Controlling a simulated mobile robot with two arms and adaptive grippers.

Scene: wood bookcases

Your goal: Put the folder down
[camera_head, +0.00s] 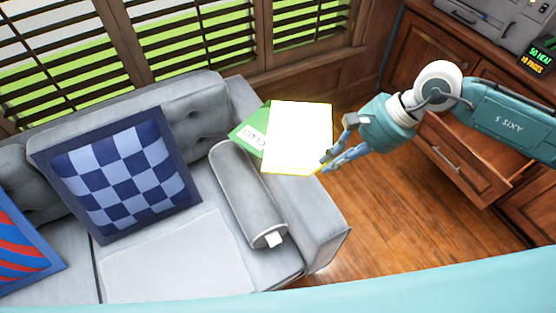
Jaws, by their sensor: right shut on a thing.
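The folder (300,137) shows as a bright white sheet with a yellow lower edge. A green part with white lettering (248,132) sticks out behind its left side; I cannot tell whether it belongs to the same folder. My right gripper (328,160) comes in from the right and is shut on the folder's lower right edge. The folder hangs in front of the sofa's right arm; its height above it is hard to tell. My left gripper is not in view.
A grey sofa (215,110) holds a checkered blue cushion (120,172), a red and blue cushion (22,245), a grey bolster (245,192) and a flat white area (175,265). Wooden cabinets (420,60) with an open drawer (450,160) stand at right. Wood floor (390,220) lies clear between.

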